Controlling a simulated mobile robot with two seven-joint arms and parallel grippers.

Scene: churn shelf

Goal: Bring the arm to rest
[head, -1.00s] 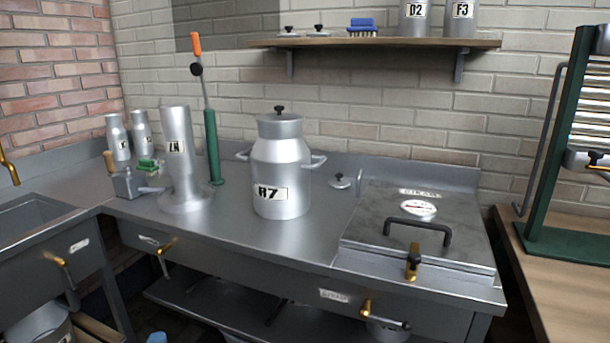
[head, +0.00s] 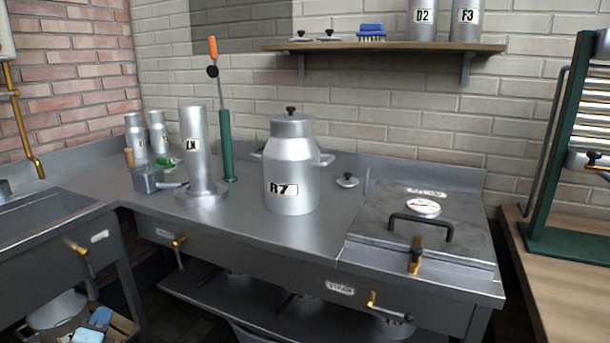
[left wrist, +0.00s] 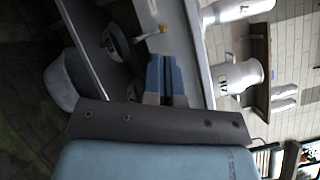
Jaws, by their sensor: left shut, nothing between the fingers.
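My left gripper (left wrist: 166,80) shows in the left wrist view with its blue fingers shut together and nothing between them. It points toward the front of the steel counter, apart from the things on it. The right gripper is in neither view.
The churn R7 (head: 291,181) stands on the steel counter (head: 245,225). Brass taps (head: 178,243) stick out at the front. A low shelf (head: 225,303) runs below.

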